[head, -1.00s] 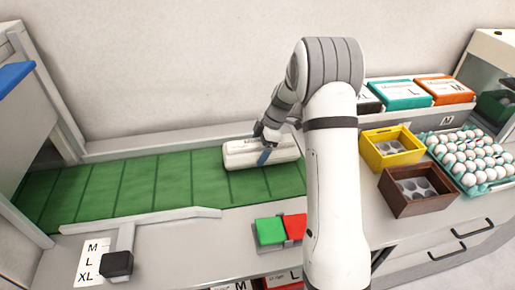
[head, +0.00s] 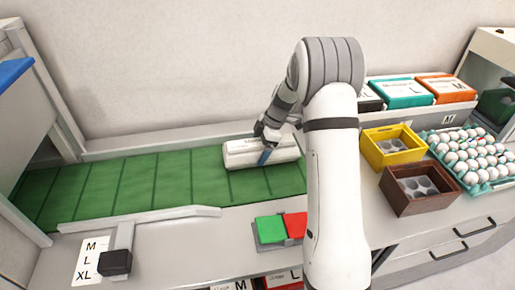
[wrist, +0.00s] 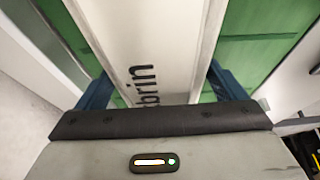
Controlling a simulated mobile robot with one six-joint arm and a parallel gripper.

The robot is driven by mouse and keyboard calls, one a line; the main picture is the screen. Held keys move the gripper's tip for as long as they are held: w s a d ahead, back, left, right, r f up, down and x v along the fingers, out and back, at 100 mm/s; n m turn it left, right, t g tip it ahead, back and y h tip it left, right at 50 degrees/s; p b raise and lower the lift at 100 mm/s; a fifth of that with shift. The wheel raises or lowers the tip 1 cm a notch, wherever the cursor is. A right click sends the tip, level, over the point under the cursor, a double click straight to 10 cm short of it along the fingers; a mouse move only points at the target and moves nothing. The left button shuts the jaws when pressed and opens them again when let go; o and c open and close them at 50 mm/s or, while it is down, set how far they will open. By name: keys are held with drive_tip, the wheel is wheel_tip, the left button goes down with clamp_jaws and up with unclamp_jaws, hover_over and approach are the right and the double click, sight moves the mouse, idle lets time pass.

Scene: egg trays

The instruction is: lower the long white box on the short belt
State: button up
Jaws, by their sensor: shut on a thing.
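The long white box (head: 245,153) is at the right part of the short green belt (head: 130,187) in the head view, its long side running along the belt. My gripper (head: 265,152) is over the right half of the box, with a blue finger against its near side. In the wrist view the white box (wrist: 150,50) with dark lettering lies between the two blue fingers of my gripper (wrist: 155,85). The green belt (wrist: 265,45) shows on both sides of it. I cannot tell whether the box's underside touches the belt.
A light rail (head: 140,217) edges the belt's near side. A green and red button block (head: 271,229) stands in front. To the right are a yellow box (head: 392,150), a brown box (head: 418,190) and a teal tray of eggs (head: 490,182). The belt's left part is clear.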

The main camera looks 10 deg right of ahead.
idle(0.4)
drive_tip(key=o, duration=1.2)
drive_tip(key=shift+f, duration=0.1)
drive_tip(key=b+v, duration=0.1)
drive_tip(key=v, duration=0.6)
drive_tip(key=shift+d+r, duration=0.1)
drive_tip(key=shift+r, duration=0.15)
drive_tip(key=shift+d+r, duration=0.1)
drive_tip(key=shift+r, duration=0.1)
